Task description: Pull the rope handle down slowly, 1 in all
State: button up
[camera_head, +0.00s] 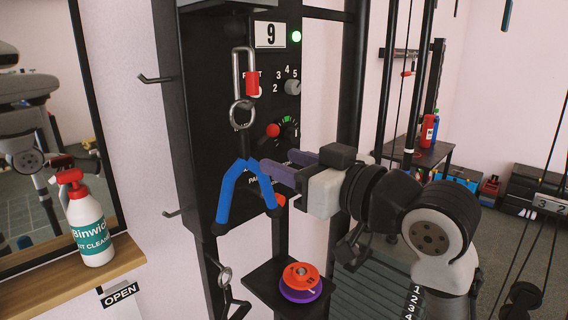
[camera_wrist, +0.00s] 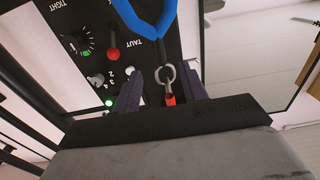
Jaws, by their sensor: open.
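The rope handle (camera_head: 231,190), blue with black ends, hangs in an inverted V from a metal ring (camera_head: 241,114) and a carabiner (camera_head: 237,75) with a red sleeve, in front of a black panel. My gripper (camera_head: 279,161) is open, its purple fingers just right of the handle's top in the head view. In the wrist view the blue handle (camera_wrist: 150,20) runs off the top edge. The ring (camera_wrist: 164,75) and red sleeve (camera_wrist: 169,99) show between the open fingers (camera_wrist: 161,88). I cannot tell whether they touch anything.
Below is a shelf with a red and purple stack (camera_head: 300,283). A spray bottle (camera_head: 89,225) stands on a wooden ledge at left.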

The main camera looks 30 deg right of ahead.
aim_at(248, 148)
jog(key=shift+p+x, duration=0.5)
jog(key=shift+x, duration=4.85)
jog(key=shift+f, duration=0.1)
grip_shut()
